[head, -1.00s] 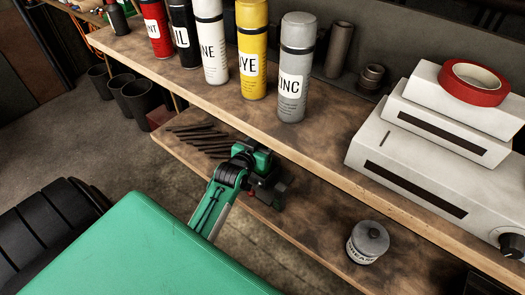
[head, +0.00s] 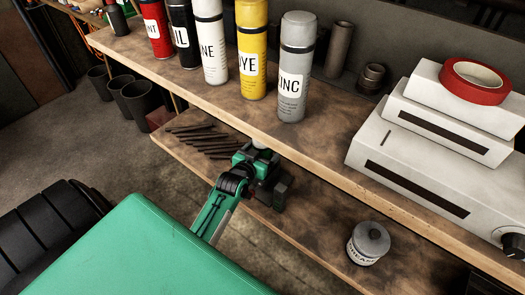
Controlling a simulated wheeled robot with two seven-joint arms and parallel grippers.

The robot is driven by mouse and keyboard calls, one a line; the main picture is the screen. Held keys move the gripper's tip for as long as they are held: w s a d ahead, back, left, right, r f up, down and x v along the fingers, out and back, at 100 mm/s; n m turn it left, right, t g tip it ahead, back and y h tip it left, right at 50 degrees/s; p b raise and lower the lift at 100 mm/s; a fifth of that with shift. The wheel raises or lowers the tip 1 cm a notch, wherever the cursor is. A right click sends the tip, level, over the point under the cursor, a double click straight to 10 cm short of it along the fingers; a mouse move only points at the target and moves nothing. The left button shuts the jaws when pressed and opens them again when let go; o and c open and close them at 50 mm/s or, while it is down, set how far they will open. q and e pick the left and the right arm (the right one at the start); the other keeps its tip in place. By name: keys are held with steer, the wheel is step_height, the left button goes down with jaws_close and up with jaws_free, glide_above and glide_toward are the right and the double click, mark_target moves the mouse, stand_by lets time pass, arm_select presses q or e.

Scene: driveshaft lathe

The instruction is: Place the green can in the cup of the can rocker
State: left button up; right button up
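One of my arms, green and black, reaches up from the lower left beside the lower shelf. It appears to be my left one. Its gripper (head: 278,190) is a dark shape at the shelf's near edge. Its fingers cannot be made out, so I cannot tell whether it is open or holds anything. My other gripper is out of view. I see no can that is clearly green; a small dark can (head: 118,20) stands at the far left of the upper shelf. The can rocker is not recognisable in view.
Red (head: 155,27), black (head: 184,35), white (head: 212,42), yellow (head: 252,50) and grey (head: 293,68) spray cans line the upper shelf (head: 335,155). White boxes (head: 420,165) carry red tape (head: 476,80).

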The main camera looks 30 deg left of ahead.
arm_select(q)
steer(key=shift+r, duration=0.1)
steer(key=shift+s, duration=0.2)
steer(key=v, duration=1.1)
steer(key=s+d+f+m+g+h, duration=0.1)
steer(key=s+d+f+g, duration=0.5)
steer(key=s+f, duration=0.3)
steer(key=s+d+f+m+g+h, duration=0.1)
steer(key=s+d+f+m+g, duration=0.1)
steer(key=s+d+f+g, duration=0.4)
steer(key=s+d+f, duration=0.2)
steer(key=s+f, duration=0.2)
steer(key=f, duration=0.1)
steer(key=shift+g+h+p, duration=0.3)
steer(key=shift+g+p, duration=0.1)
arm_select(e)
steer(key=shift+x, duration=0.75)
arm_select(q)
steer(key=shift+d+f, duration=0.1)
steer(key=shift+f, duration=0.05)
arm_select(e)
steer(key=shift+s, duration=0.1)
